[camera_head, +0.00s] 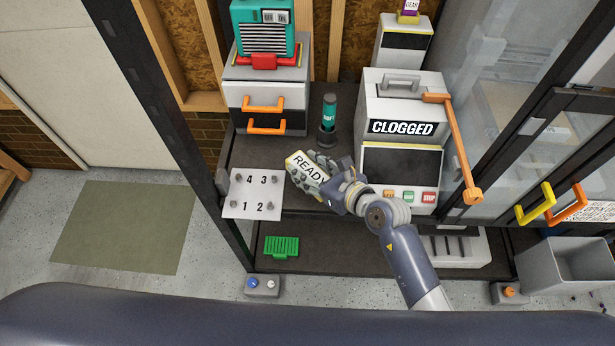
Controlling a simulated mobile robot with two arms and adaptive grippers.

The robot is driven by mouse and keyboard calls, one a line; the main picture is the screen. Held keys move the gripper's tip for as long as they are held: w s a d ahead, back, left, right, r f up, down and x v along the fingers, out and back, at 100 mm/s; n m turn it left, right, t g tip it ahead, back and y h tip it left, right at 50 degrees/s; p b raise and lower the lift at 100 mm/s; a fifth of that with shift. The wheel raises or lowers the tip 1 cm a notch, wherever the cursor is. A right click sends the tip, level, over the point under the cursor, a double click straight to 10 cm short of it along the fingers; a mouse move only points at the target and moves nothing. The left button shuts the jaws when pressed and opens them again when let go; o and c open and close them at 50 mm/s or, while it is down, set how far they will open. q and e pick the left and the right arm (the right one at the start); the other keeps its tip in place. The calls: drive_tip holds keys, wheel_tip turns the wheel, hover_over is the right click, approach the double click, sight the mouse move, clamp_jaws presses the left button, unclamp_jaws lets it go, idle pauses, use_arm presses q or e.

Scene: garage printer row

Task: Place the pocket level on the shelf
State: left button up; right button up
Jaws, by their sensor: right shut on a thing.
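My right gripper (318,178) is above the dark shelf (262,152), left of the machine marked CLOGGED. It is shut on a pale block with yellow edges marked READY (303,170); the fingers hide part of the block. I cannot tell whether this block is the pocket level, and nothing else in view is clearly a pocket level. A lower dark shelf (340,258) shows below. My left gripper is not in view.
A teal cylinder (329,113) stands behind the gripper. A white plate numbered 1 to 4 (252,194) lies to the left. The CLOGGED machine (402,108) with its orange lever (458,150) stands close on the right. A green slotted piece (282,247) lies on the lower shelf.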

wheel_tip(320, 180, down, 3)
drive_tip(key=shift+d, duration=0.1)
wheel_tip(320, 180, down, 3)
drive_tip(key=shift+f+b, duration=0.15)
drive_tip(key=shift+b, duration=0.55)
drive_tip(key=shift+f, duration=0.15)
drive_tip(key=o, duration=0.8)
drive_tip(key=shift+c, duration=0.2)
drive_tip(key=o, duration=0.4)
drive_tip(key=shift+c, duration=0.2)
drive_tip(key=shift+s, duration=0.1)
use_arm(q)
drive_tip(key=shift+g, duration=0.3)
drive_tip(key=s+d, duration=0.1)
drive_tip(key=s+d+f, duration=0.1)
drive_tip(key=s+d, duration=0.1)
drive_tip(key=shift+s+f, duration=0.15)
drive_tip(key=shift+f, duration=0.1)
use_arm(e)
drive_tip(key=v, duration=1.2)
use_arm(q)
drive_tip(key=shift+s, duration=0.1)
